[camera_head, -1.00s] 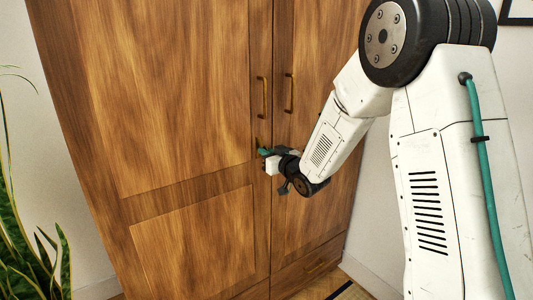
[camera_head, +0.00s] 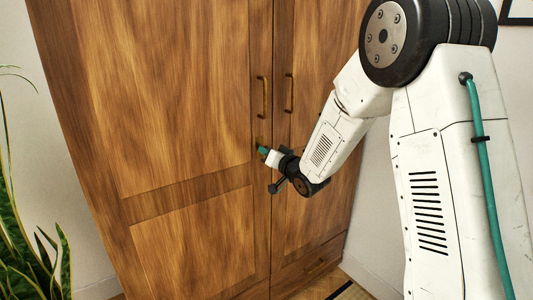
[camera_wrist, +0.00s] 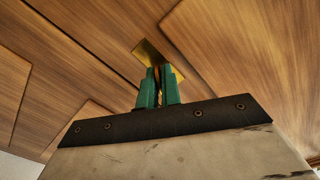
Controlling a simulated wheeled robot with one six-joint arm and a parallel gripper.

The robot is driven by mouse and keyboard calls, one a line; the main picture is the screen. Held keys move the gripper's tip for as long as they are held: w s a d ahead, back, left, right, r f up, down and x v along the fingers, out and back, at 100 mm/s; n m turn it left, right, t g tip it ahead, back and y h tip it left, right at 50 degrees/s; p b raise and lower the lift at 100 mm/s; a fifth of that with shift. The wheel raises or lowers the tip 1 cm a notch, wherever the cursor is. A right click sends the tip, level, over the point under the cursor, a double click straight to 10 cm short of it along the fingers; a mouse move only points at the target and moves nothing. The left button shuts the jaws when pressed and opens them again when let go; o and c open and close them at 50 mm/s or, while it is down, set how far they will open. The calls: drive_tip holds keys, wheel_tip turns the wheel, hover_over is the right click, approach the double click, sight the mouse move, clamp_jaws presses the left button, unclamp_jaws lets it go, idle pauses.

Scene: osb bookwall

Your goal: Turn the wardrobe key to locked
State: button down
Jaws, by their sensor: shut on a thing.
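The wooden wardrobe (camera_head: 180,110) stands in front of me with both doors shut. A brass lock plate (camera_wrist: 149,51) sits on the left door near the seam, below the handles. My gripper (camera_head: 263,150) is at this plate in the head view. In the wrist view, the green fingers of my gripper (camera_wrist: 159,83) are close together, tips at the plate, shut on the key. The key is almost wholly hidden between the fingers, so its angle cannot be read directly.
Two brass handles, left (camera_head: 262,97) and right (camera_head: 289,94), are above the lock. A leafy plant (camera_head: 35,250) stands at the left. A drawer (camera_head: 312,262) is at the wardrobe's lower right. White wall (camera_head: 375,215) lies to the right.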

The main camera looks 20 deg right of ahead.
drive_tip(key=m, duration=1.1)
drive_tip(key=shift+m, duration=0.4)
idle(0.3)
drive_tip(key=c, duration=1.6)
unclamp_jaws()
drive_tip(key=shift+c, duration=0.2)
drive_tip(key=v, duration=0.7)
drive_tip(key=shift+s, duration=0.4)
